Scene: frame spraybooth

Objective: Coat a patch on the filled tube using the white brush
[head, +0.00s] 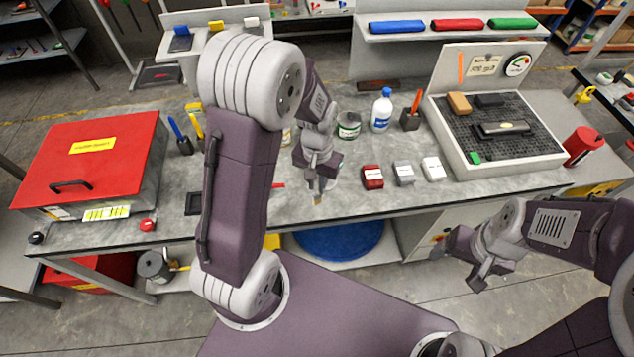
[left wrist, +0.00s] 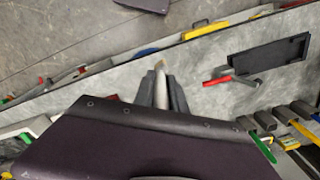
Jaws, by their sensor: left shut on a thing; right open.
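My left gripper (head: 319,184) is shut on the white brush, a pale slim thing with a tan tip (head: 317,199), just above the front edge of the bench. In the left wrist view the brush (left wrist: 161,70) sticks out between the two dark fingers (left wrist: 162,92), its tip over the bench near the edge. My right gripper (head: 480,272) is open and empty, in front of the bench at the lower right. I cannot pick out the filled tube for certain; part of the bench is hidden behind my left arm.
A red-lidded box (head: 95,158) stands at the bench's left. A white bottle (head: 381,110), a can (head: 349,125) and red, grey and white blocks (head: 404,173) stand right of my left gripper. A raised-edge mesh tray (head: 510,135) is farther right. A dark tray (left wrist: 268,58) lies flat.

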